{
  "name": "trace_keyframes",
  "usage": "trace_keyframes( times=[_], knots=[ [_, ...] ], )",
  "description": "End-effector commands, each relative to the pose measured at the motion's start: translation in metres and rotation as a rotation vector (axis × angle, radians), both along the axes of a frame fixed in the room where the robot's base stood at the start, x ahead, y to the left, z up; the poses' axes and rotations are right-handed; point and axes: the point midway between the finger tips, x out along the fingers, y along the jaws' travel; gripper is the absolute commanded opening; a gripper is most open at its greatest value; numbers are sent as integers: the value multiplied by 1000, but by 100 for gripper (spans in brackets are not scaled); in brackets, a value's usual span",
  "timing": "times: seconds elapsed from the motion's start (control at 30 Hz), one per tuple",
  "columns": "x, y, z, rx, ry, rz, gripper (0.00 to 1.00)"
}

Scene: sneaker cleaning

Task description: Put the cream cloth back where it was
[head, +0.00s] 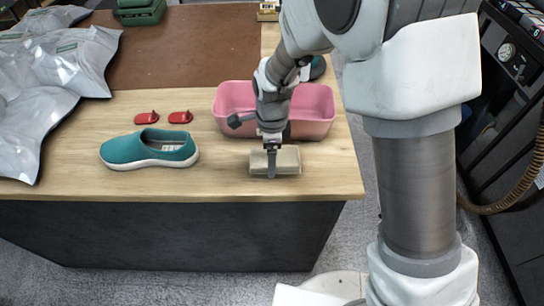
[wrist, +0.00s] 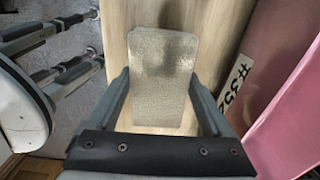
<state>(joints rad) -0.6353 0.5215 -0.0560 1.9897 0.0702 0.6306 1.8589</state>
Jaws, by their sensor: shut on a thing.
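The cream cloth (head: 288,161) is a folded, flat pad at the front right of the wooden table, just in front of the pink tub. My gripper (head: 271,163) points down over it and is shut on it. In the wrist view the cloth (wrist: 163,62) lies between the two fingers of my gripper (wrist: 162,88), over the pale wood. I cannot tell whether its underside touches the table or sits just above it.
A pink tub (head: 312,131) stands right behind the cloth. A teal sneaker (head: 150,149) and two red pieces (head: 146,117) lie to the left. Silver bags (head: 75,55) fill the far left. The table's front edge is close; bare wood (head: 222,172) separates sneaker and cloth.

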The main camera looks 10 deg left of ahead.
Motion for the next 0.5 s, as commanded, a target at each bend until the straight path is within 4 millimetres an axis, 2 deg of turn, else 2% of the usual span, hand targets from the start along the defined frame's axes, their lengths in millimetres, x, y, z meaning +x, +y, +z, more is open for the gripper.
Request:
trace_keyframes(
  times=[0.03, 0.1, 0.47, 0.5],
  knots=[
    [0, -1, -10, -3, 3, -1, 32],
    [0, -1, -16, -1, 2, -1, 32],
    [0, 0, -21, 0, 0, 0, 32],
    [0, 0, -21, 0, 0, 0, 87]
  ],
)
